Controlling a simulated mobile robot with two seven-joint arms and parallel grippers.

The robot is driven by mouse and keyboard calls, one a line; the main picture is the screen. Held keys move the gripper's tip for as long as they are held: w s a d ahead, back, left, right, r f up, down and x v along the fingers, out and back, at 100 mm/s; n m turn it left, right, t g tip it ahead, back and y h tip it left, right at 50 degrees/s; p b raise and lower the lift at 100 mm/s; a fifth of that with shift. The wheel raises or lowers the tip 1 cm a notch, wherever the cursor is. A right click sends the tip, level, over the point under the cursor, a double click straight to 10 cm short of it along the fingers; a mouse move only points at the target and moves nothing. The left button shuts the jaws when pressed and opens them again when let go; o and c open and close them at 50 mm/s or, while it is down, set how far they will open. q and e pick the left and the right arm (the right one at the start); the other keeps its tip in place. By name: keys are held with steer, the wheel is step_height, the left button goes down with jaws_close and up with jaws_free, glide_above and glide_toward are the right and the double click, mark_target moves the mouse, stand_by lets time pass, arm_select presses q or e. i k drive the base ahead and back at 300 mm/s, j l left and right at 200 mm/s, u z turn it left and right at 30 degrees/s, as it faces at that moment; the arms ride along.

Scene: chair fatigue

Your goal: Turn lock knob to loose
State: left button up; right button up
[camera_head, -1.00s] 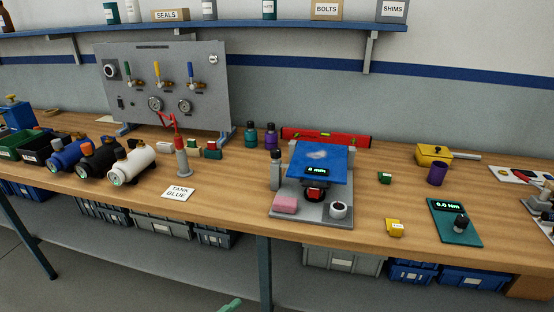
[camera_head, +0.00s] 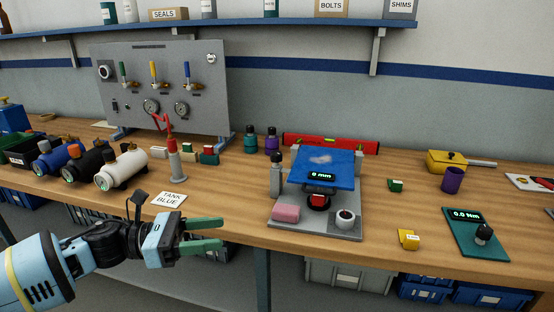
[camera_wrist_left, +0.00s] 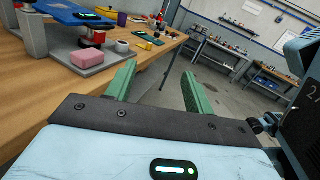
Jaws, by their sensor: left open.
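A test stand with a grey base plate (camera_head: 330,231) carries a blue seat-like panel (camera_head: 325,165) and a small display reading 0 mm (camera_head: 320,176). A round black knob with a red part (camera_head: 318,201) sits under the display at the stand's front; I cannot read its setting. The stand's near corner also shows at upper left in the left wrist view, with its knob (camera_wrist_left: 96,38). My left gripper (camera_head: 222,232) is open and empty, in front of the table edge, left of the stand and apart from it. Its green fingers (camera_wrist_left: 158,74) show with nothing between them. My right gripper is out of view.
Tanks (camera_head: 122,168) and a TANK BLUE card (camera_head: 169,199) lie left. A torque tester (camera_head: 474,236) with a black knob is right.

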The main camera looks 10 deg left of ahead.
mark_target(276, 157)
steer(key=i, duration=0.95)
